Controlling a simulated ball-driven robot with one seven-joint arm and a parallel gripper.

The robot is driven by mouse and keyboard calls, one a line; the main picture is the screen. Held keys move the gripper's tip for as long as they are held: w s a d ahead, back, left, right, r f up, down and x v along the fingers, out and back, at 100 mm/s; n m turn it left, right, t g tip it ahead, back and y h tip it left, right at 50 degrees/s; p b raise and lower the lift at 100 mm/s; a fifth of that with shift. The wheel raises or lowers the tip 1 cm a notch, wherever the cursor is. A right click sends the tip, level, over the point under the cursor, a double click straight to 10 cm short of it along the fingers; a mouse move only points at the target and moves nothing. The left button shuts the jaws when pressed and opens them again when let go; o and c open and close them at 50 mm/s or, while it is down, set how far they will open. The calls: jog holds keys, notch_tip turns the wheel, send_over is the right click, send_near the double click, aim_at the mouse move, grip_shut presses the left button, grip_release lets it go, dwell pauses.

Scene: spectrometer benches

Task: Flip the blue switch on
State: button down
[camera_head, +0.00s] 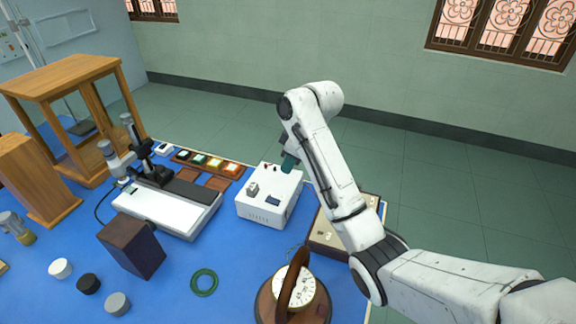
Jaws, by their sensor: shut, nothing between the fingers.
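A white instrument box (261,212) stands on the blue bench top near the middle of the view. Its top carries a small grey raised part (252,188), a dark blue rectangular part (273,200) and small red and dark parts near the back edge. I cannot tell for certain which part is the blue switch. My gripper (288,162) points down at the back right of the box top, with teal fingers showing. It is shut and empty. I cannot tell whether its tips touch the box, and what lies behind the fingers is hidden.
A white bench instrument with a dark stand (170,212) is left of the box. A tray of coloured samples (208,162) lies behind. A round dial gauge (294,287), a green ring (204,282) and a brown block (132,246) stand in front. My arm covers the right side.

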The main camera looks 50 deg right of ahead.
jog(key=shift+w+f+b, duration=0.1)
jog(key=shift+b, duration=0.25)
jog(key=w+b, duration=0.1)
jog(key=b, duration=0.4)
jog(key=shift+w+a, duration=0.1)
jog(key=shift+w, duration=0.05)
jog(key=shift+r, duration=0.3)
jog(key=shift+a+f+b, duration=0.1)
jog(key=shift+f+b, duration=0.05)
jog(key=shift+b, duration=0.15)
jog(key=b, duration=0.2)
send_near(269, 198)
jog(key=x, duration=0.5)
jog(key=shift+w+f, duration=0.1)
jog(key=shift+w, duration=0.05)
jog(key=shift+w+a+f, duration=0.1)
jog(key=shift+f, duration=0.6)
